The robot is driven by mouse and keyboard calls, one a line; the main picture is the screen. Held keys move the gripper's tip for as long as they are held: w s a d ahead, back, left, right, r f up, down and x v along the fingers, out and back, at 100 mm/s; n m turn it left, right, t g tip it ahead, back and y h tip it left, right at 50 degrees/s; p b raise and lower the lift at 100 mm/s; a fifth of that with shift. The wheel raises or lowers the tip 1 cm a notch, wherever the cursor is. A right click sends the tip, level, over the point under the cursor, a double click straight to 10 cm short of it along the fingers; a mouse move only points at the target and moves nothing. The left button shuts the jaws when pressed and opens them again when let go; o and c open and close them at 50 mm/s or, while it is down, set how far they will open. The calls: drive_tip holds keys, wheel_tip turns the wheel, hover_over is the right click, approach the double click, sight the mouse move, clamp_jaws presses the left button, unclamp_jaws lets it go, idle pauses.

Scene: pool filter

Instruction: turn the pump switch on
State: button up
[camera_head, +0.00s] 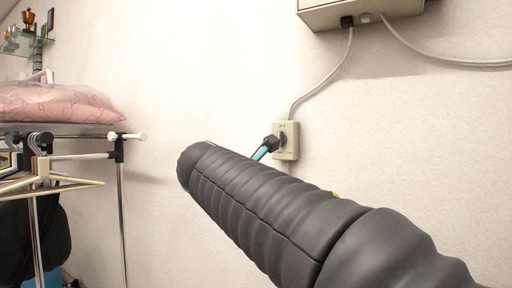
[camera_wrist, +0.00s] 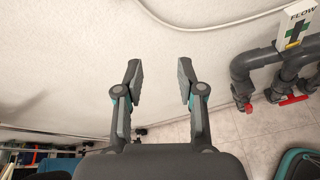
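A small beige box (camera_head: 291,141), seemingly the pump switch, is on the white wall in the head view. A grey cable runs up from it. A dark part shows at its left side, too small to tell its setting. One black and teal fingertip of my gripper shows beside the box's left edge; I cannot tell whether they touch. My arm hides the rest of the gripper there. In the wrist view my gripper (camera_wrist: 159,79) is open, with nothing between its two fingers and the white wall ahead. The switch box is not visible in the wrist view.
A larger beige box (camera_head: 360,10) with cables is on the wall above. A rack (camera_head: 122,190) with hangers and a pink cushion (camera_head: 55,103) stands at left. In the wrist view, grey pipes (camera_wrist: 245,68) with red valve handles and a FLOW sign (camera_wrist: 296,27) are at right.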

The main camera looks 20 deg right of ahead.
drive_tip(key=w+a+r+n+t+h, duration=0.1)
drive_tip(key=w+r+n+h, duration=0.35)
drive_tip(key=r, duration=0.75)
drive_tip(key=w+p+x, duration=0.1)
drive_tip(key=x, duration=1.3)
drive_tip(key=shift+a+f+n, duration=0.3)
drive_tip(key=shift+n, duration=0.05)
drive_tip(key=shift+y, duration=0.25)
